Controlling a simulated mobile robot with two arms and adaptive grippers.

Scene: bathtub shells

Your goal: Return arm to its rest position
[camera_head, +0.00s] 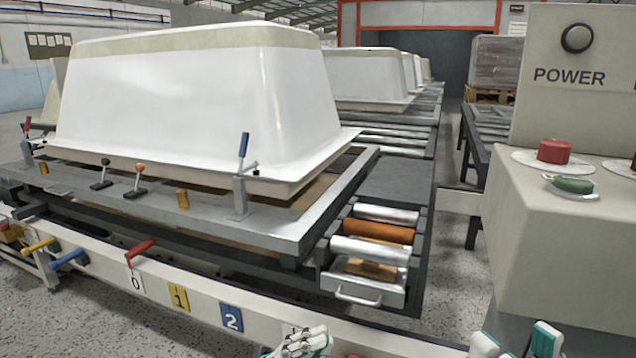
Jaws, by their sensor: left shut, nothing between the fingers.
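My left gripper (300,343) shows at the bottom edge, just right of the middle. Its white and teal fingers are together with nothing between them. It is in front of the white front rail (200,297), apart from the levers. My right gripper (515,343) is at the bottom right, below the control box. Its two fingers stand apart with a gap between them, and nothing shows in the gap. The lower parts of both grippers and both arms are cut off by the frame.
A white bathtub shell (200,105) rests upside down on a grey frame (285,232). A red lever (140,249) sticks out of the rail. A control box (570,230) with red (554,151) and green (573,185) buttons stands right. Rollers (370,247) lie between them.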

